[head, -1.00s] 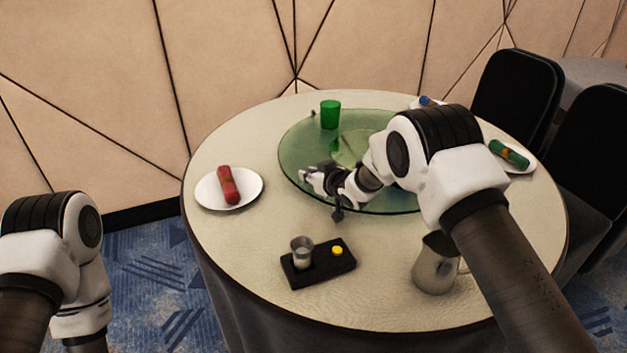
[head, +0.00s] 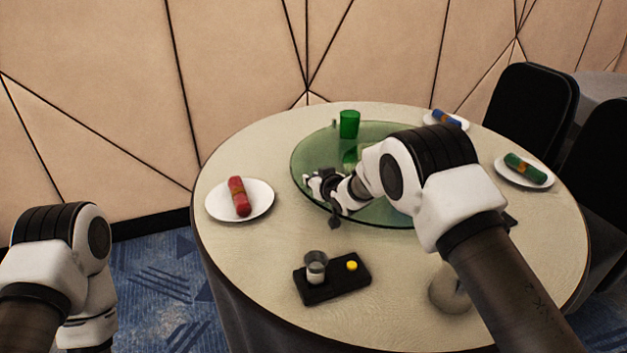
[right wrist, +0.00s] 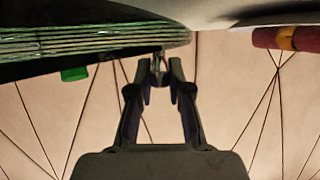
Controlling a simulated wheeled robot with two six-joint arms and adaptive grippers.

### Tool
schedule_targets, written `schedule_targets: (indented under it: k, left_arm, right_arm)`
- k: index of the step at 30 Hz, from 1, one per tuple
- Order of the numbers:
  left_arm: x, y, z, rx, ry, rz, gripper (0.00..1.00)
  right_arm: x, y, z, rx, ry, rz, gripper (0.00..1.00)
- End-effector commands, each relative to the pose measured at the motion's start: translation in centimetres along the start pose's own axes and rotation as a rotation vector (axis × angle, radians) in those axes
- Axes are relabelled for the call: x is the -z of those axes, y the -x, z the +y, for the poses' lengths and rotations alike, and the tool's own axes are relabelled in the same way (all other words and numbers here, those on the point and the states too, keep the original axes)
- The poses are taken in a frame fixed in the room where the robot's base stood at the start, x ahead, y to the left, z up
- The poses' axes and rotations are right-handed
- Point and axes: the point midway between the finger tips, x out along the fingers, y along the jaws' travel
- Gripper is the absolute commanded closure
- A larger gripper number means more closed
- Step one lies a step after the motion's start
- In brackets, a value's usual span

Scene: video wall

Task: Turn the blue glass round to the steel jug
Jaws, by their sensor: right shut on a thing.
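The green glass turntable (head: 305,155) lies on the round table, partly under my right arm. My right gripper (head: 311,181) is at its left rim. In the right wrist view the gripper (right wrist: 159,78) is shut on a small upright knob (right wrist: 158,60) at the turntable's edge. The blue glass is not visible; my right arm covers much of the turntable. The steel jug (head: 447,294) stands at the table's front right, partly hidden by my arm. My left arm shows at the left, its gripper out of view.
A green glass (head: 349,125) stands at the turntable's back. White plates with a red napkin roll (head: 239,196), a blue one (head: 446,118) and a green one (head: 525,168) lie around it. A black tray (head: 333,282) holds a small cup (head: 316,266) and a yellow button (head: 352,266).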

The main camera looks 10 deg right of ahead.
Motion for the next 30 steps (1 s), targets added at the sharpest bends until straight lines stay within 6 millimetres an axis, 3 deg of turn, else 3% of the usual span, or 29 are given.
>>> schedule_targets:
  k: [1, 3, 12, 16, 27, 30]
  left_arm:
    - [0.0, 0.0, 0.0, 0.0, 0.0, 0.0, 0.6]
    - [0.0, 0.0, 0.0, 0.0, 0.0, 0.0, 0.6]
    - [0.0, 0.0, 0.0, 0.0, 0.0, 0.0, 0.6]
    - [0.0, 0.0, 0.0, 0.0, 0.0, 0.0, 0.6]
    - [0.0, 0.0, 0.0, 0.0, 0.0, 0.0, 0.6]
    - [0.0, 0.0, 0.0, 0.0, 0.0, 0.0, 0.6]
  right_arm:
    - [-0.2, 0.0, -0.1, 0.001, 0.001, -0.003, 0.75]
    - [-0.2, 0.0, -0.1, 0.001, 0.0, -0.003, 0.56]
    - [0.0, 0.1, 0.0, 0.0, 0.0, -0.001, 0.56]
    - [0.0, 1.1, 0.0, 0.0, 0.0, -0.002, 0.56]
    - [0.0, 9.8, 0.0, 0.0, 0.001, -0.002, 0.56]
    - [0.0, 11.3, -0.1, 0.001, 0.001, -0.002, 0.56]
